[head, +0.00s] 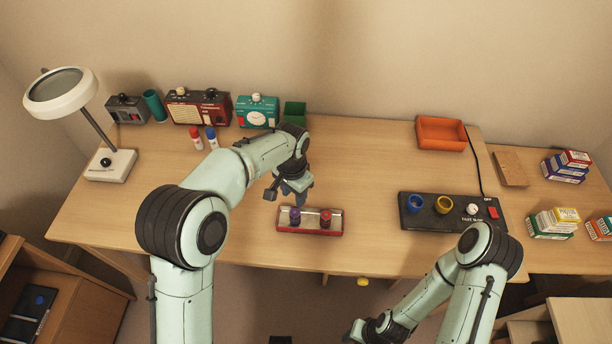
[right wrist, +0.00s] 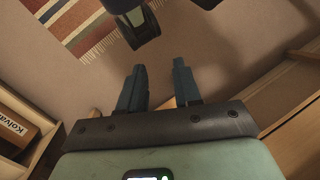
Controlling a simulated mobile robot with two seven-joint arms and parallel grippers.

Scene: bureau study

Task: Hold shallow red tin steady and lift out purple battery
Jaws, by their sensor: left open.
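The shallow red tin (head: 338,228) lies near the front edge of the desk in the head view. The purple battery (head: 295,216) stands at the left in it, and a dark red battery (head: 326,219) stands at the right. My left gripper (head: 298,201) is open, just behind and above the purple battery at the tin's left end. Its fingers partly overlap the tin's back rim, and I cannot tell whether they touch. My right gripper (right wrist: 160,72) is open and empty in the right wrist view, low over the floor, away from the tin.
A black panel (head: 421,221) with blue and yellow rings stands right of the tin. An orange tray (head: 441,134) is at the back. A green box (head: 295,112), meters and a lamp (head: 108,165) line the back left. Clear desk lies between tin and panel.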

